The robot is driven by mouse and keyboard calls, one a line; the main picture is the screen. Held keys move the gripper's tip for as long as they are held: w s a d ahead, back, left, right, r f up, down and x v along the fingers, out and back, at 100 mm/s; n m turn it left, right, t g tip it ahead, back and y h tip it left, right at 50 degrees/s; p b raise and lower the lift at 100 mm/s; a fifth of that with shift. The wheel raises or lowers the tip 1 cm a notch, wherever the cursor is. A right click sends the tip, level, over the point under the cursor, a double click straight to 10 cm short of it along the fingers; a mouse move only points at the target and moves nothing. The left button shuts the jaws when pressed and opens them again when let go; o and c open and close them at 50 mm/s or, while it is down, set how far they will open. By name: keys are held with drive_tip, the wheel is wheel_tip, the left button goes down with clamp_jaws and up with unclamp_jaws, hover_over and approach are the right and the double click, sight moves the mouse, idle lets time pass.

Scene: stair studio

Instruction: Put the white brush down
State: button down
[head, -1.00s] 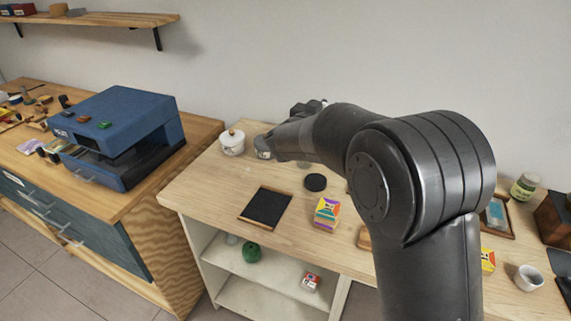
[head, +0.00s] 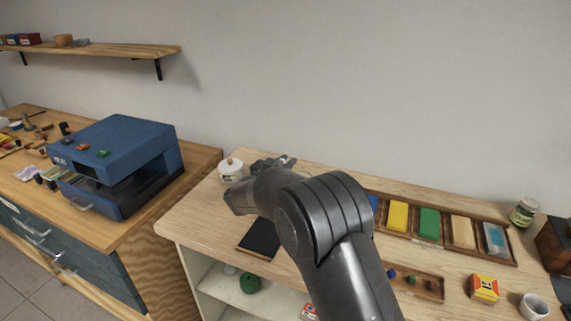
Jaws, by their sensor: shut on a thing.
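My gripper (head: 272,164) shows only in part beyond my wrist, over the back left of the light wooden worktop (head: 185,217). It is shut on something. A small pale bit at its far side may be the white brush; its shape and bristles cannot be made out. My own arm hides the fingertips and the surface below them, so I cannot tell whether the brush touches the worktop. A white lidded pot (head: 231,172) stands just left of the gripper.
A black mat (head: 260,240) lies in front, partly behind my arm. A wooden tray of coloured blocks (head: 429,224), a small box (head: 484,288), a white cup (head: 533,306) and a jar (head: 524,211) are right. A blue machine (head: 118,160) stands on the left counter.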

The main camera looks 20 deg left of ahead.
drive_tip(key=shift+f, duration=0.25)
drive_tip(key=c, duration=1.2)
unclamp_jaws()
drive_tip(key=shift+c, duration=0.2)
drive_tip(key=s+a, duration=0.2)
drive_tip(key=s, duration=1)
drive_tip(key=shift+w+r, duration=0.15)
